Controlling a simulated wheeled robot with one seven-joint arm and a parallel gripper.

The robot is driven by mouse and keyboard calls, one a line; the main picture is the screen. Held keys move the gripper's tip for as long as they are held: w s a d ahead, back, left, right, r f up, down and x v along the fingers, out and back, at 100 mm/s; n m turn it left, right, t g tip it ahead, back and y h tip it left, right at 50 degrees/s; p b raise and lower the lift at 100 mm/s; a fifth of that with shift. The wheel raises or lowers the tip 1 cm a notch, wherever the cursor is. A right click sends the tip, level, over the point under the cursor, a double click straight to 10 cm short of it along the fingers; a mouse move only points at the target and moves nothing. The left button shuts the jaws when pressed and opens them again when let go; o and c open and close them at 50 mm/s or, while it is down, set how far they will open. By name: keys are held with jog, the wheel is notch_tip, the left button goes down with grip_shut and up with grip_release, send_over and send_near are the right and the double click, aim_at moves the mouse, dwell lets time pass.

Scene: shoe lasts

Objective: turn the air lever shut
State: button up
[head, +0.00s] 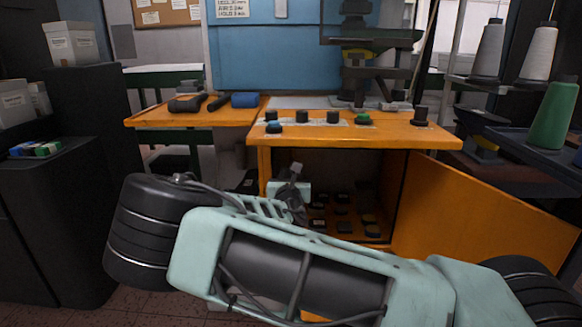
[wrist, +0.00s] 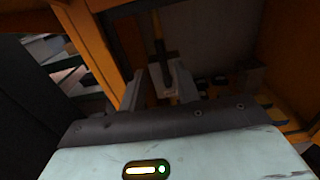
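In the wrist view my gripper (wrist: 157,76) has its two grey fingers apart, with a gap between them. A dark upright bar with a yellowish edge, possibly the air lever (wrist: 160,45), shows beyond the fingertips, in line with the gap. I cannot tell whether either finger touches it, or how far it is turned. In the head view my gripper (head: 291,186) is at the left part of the open orange cabinet (head: 400,146), below its top. My arm hides much there, and I cannot make out the lever in that view.
The cabinet door (head: 480,210) stands open to the right. Several dark items (head: 343,212) sit inside the cabinet. Knobs (head: 333,117) and a machine (head: 358,60) are on top. An orange side table (head: 190,117) is to the left, thread cones (head: 538,52) to the right.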

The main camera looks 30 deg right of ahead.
aim_at(292, 163)
jog(key=b+x, duration=0.1)
jog(key=x, duration=0.8)
jog(key=shift+w+d+b, duration=0.2)
jog(key=shift+b, duration=0.15)
grip_shut()
